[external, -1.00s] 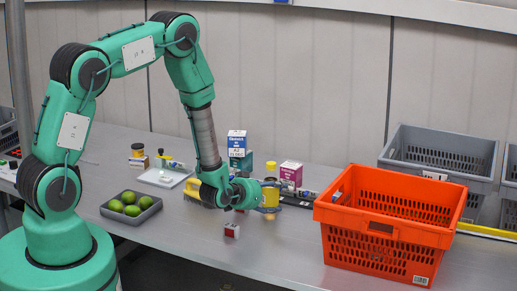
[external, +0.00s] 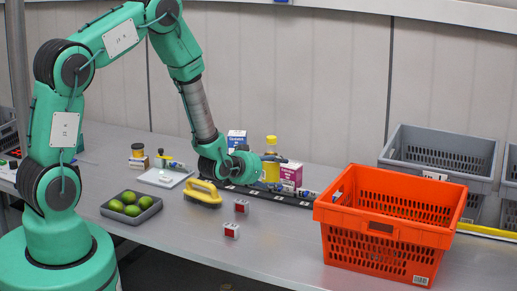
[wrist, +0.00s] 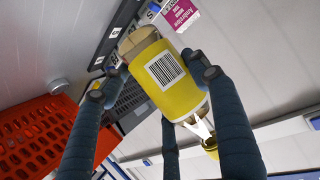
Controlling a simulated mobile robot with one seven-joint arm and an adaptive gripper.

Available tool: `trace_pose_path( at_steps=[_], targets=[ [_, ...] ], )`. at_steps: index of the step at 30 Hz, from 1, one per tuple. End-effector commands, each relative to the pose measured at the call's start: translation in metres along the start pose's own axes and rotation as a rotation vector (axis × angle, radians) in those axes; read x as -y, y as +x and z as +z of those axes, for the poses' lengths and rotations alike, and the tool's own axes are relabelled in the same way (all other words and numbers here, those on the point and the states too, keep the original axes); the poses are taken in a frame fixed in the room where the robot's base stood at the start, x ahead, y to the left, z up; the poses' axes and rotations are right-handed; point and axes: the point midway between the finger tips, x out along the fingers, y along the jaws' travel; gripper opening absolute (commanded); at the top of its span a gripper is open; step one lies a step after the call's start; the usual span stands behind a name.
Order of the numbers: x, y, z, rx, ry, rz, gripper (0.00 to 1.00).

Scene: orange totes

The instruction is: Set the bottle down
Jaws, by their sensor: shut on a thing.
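A black strip (external: 300,201), a pink-and-white box (external: 291,174) and a blue-and-white box (external: 236,138) are close by. A yellow-handled brush (external: 203,192) and two small red-white boxes (external: 231,230) lie in front. An orange tote (external: 345,240) stands right. Front-middle table is clear.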

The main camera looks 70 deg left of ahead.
Motion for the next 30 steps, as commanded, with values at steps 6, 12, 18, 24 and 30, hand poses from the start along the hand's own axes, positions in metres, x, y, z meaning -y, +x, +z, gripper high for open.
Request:
trace_pose_path(
  at_steps=[6, 12, 18, 24, 30],
  targets=[
    [0.0, 0.0, -0.002, -0.002, 0.0, 0.0, 0.11],
    [0.0, 0.0, -0.002, -0.002, 0.0, 0.0, 0.11],
    [-0.002, 0.0, -0.001, -0.003, 0.0, 0.001, 0.11],
    [-0.016, -0.004, 0.005, -0.004, -0.003, 0.005, 0.11],
    [-0.048, -0.015, 0.017, -0.006, -0.01, 0.012, 0.11]
  ],
)
